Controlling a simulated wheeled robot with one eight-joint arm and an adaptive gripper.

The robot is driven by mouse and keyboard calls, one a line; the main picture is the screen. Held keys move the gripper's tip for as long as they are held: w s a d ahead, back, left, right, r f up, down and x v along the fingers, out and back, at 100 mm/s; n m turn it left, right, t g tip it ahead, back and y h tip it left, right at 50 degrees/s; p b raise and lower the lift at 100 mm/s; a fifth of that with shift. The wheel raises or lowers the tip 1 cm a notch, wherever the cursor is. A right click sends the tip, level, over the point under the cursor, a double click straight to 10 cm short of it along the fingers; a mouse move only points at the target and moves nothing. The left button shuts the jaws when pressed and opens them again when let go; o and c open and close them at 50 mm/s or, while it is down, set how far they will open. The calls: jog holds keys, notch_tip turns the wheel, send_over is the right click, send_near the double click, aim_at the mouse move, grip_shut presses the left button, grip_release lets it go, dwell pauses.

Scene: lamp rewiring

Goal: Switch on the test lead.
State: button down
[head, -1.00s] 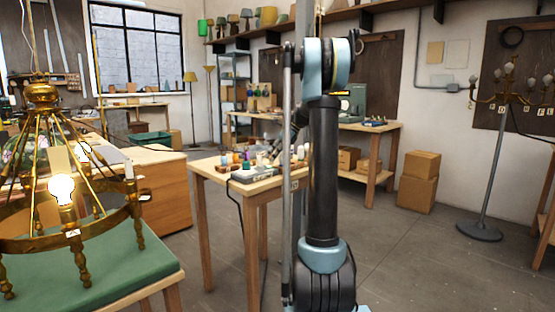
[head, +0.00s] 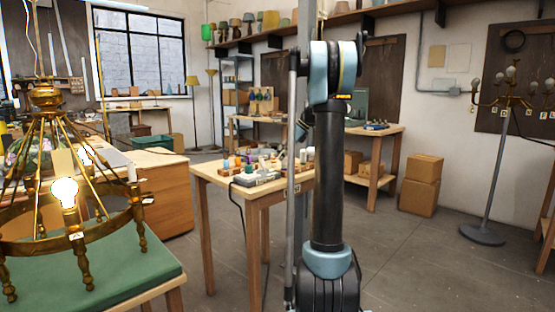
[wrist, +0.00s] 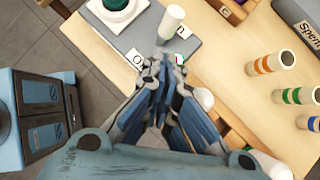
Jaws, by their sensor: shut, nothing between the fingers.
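On the small wooden table, a grey box (head: 254,179) sits near the front edge, with a dark cord hanging from it; I take it to be the test lead's box. A small tag marked "O" (wrist: 137,59) lies beside my fingers. My gripper (wrist: 163,68) is shut and empty, over the plate's near edge, close to the cylinder. I cannot tell whether it touches anything. In the head view, my gripper is hidden behind my arm.
Banded cylinders (wrist: 273,62) and a grey tray lettered "Spent" (wrist: 300,25) are on the table's right in the wrist view. A brass chandelier (head: 75,240) with a lit bulb (head: 64,191) stands on a green-topped bench at left. Cardboard boxes (head: 420,185) stand at right.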

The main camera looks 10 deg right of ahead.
jog(key=w+v, duration=0.1)
jog(key=v, duration=0.9)
jog(key=shift+w+a+r, duration=0.15)
jog(key=shift+a+r, duration=0.15)
jog(key=shift+r, duration=0.2)
jog(key=s+a+f+n+h, duration=0.1)
jog(key=s+a+f+n, duration=0.2)
jog(key=s, duration=0.5)
jog(key=s+a+f+n+h, duration=0.1)
jog(key=s+a+f+n, duration=0.2)
jog(key=s, duration=0.6)
jog(key=s+a+f+n+h, duration=0.1)
jog(key=s+f+n+h, duration=0.15)
jog(key=s+n, duration=0.4)
jog(key=s+d+f+n+h, duration=0.2)
jog(key=s+f+n, duration=0.8)
jog(key=s+f, duration=1.2)
jog(key=shift+s+t+h, duration=0.3)
jog(key=shift+s+h, duration=0.05)
jog(key=shift+s, duration=0.65)
jog(key=shift+a, duration=0.15)
